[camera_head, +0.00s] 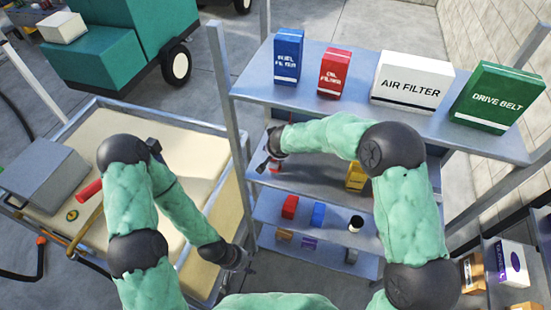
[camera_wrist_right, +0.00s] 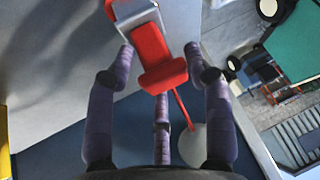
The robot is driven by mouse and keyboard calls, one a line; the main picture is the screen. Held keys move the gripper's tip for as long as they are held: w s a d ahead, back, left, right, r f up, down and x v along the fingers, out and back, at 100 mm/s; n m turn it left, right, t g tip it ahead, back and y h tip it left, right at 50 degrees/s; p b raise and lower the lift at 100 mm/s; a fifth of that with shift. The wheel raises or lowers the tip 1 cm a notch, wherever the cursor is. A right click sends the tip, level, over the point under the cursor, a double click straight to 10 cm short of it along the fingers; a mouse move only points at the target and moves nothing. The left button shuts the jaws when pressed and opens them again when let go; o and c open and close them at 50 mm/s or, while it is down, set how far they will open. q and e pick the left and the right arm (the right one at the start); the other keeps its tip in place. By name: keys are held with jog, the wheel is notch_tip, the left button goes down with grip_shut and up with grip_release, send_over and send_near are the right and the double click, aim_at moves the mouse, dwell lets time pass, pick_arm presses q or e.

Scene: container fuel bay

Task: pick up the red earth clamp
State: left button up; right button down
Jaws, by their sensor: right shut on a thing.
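In the right wrist view the red earth clamp (camera_wrist_right: 160,65) has a red body with a pale grey metal part at its upper end. A thin red strip runs down from it. My right gripper (camera_wrist_right: 163,82) is shut on the clamp, with its fingers around the red lower part. In the head view my right gripper (camera_head: 264,163) is at the left side of the shelf's second level, and a small red and white patch (camera_head: 276,166) shows beside it. My left gripper (camera_head: 242,264) hangs low, left of the shelf's lower levels; its fingers are too small to read.
The shelf's top board (camera_head: 350,105) carries a blue box (camera_head: 288,57), a red box (camera_head: 333,74), a white box (camera_head: 411,82) and a green box (camera_head: 497,98). Metal posts (camera_head: 230,110) flank it. A cart (camera_head: 200,170) stands left. Boxes sit lower right.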

jog(key=shift+a, duration=0.15)
jog(key=shift+w+r, duration=0.15)
jog(key=shift+r, duration=0.2)
notch_tip(320, 180, up, 4)
jog(key=shift+f, duration=0.25)
jog(key=s+d+b, duration=0.3)
jog(key=s+b, duration=0.2)
jog(key=s, duration=1.2)
jog(key=shift+s+d+f, duration=0.15)
jog(key=shift+s+f, duration=0.25)
jog(key=shift+r, duration=0.1)
jog(key=shift+r+p, duration=0.35)
jog(key=shift+r, duration=0.35)
